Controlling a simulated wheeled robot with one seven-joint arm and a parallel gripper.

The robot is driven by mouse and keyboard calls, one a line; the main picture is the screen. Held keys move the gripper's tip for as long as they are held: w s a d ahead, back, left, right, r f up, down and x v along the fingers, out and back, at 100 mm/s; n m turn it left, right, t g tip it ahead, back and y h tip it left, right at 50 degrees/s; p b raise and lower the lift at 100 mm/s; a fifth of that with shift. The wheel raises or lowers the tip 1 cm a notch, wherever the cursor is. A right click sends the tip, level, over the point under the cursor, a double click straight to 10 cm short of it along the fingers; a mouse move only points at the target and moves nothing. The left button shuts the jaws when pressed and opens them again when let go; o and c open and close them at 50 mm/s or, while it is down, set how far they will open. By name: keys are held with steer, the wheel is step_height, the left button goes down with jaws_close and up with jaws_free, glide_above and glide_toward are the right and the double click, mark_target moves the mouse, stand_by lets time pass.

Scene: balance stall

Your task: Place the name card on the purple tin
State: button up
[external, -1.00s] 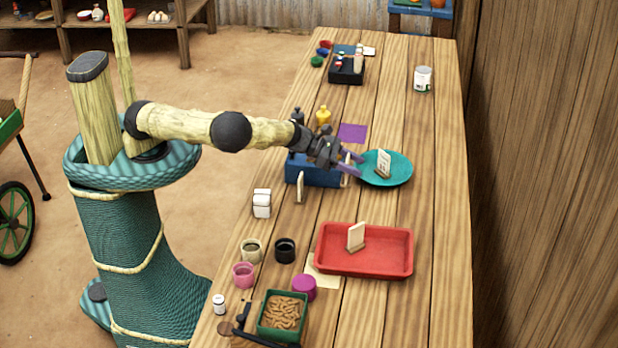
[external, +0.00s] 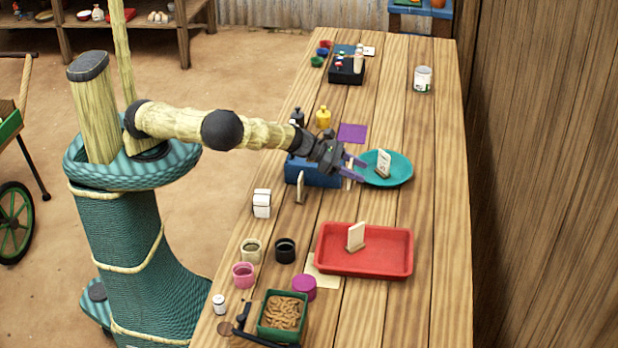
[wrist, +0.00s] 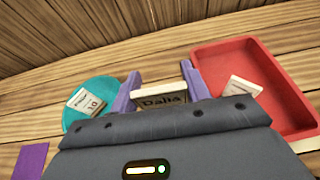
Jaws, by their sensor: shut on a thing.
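My gripper (external: 356,168) is above the table between the blue box and the teal plate. It is shut on a pale name card (wrist: 162,103) that reads "Dalia" in the wrist view. The card stands between the two purple fingers, and its lower part is hidden by my gripper's body. In the external view only a small part of the card shows by the fingers. The purple tin (external: 304,287) stands at the near end of the table, well away from my gripper, between the red tray and the green container. Its top looks clear.
A teal plate (external: 398,176) and a red tray (external: 402,270) each hold a pale card. A blue box (external: 310,178) is under my arm. A black cup (external: 285,250), a pink cup (external: 243,276) and a green container (external: 283,334) stand around the tin.

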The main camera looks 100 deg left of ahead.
steer(key=w+d+r, duration=0.1)
steer(key=d+r, duration=0.2)
steer(key=d, duration=0.8)
steer(key=r+p, duration=0.2)
glide_above(310, 282)
steer(key=shift+f, duration=0.2)
steer(key=shift+w, duration=0.1)
step_height(310, 282, down, 6)
steer(key=p, duration=0.1)
steer(key=shift+f, duration=0.15)
steer(key=shift+f+p, duration=0.5)
steer(key=shift+f, duration=1.35)
